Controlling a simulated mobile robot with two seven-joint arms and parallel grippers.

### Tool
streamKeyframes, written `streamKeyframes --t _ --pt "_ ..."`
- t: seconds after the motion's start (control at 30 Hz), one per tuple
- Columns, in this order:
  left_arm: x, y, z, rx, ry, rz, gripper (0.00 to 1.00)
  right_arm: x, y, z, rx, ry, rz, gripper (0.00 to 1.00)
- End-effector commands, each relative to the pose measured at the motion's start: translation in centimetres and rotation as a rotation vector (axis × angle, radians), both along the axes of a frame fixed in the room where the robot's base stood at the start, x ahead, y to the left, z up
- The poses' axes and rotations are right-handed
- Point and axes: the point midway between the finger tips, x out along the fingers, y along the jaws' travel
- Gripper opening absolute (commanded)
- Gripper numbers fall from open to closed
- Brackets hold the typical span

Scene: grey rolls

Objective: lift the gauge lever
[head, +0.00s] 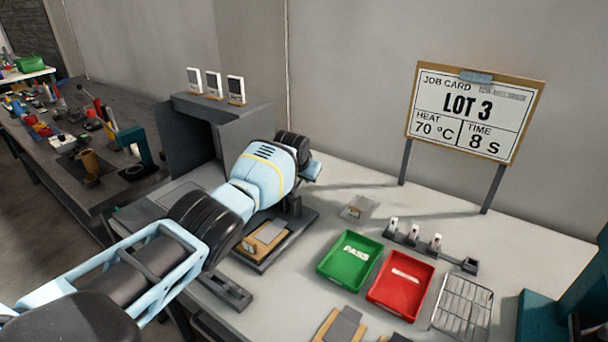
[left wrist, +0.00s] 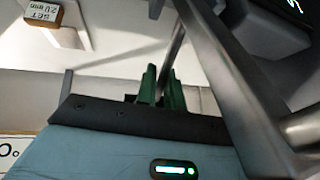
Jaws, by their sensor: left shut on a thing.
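My left gripper (left wrist: 162,88) shows green fingers in the left wrist view, closed around a thin grey metal rod, which looks like the gauge lever (left wrist: 174,50). In the head view my left arm reaches across the bench, and its wrist hides the fingertips and the lever. Below the wrist is the dark gauge base (head: 262,264) with a tan labelled block (head: 266,236) on it. A small labelled block (left wrist: 43,12) shows at the top left of the left wrist view. My right gripper is in neither view.
A green PASS tray (head: 350,260) and a red tray (head: 400,286) lie right of the gauge, with a wire rack (head: 462,305) beyond. A job card board (head: 474,112) stands behind. A grey box-like cabinet (head: 190,130) stands left of my wrist.

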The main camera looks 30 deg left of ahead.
Motion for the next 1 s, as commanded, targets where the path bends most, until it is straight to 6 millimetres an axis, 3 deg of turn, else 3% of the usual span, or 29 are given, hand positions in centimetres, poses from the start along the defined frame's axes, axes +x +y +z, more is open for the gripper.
streamKeyframes --t 0.53,0.57,0.7,1.0 --pt "-0.15 -0.3 -0.73 -0.008 0.007 0.0 0.0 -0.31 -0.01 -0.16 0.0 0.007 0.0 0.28" --pt "-0.15 -0.3 -0.73 -0.008 0.007 0.0 0.1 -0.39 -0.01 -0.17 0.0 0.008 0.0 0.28" --pt "-0.13 -0.26 -0.62 -0.006 0.006 0.0 0.28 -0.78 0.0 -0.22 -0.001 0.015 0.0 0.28" --pt "-0.14 -0.13 -0.19 -0.004 0.003 0.0 0.28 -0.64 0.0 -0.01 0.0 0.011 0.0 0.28"
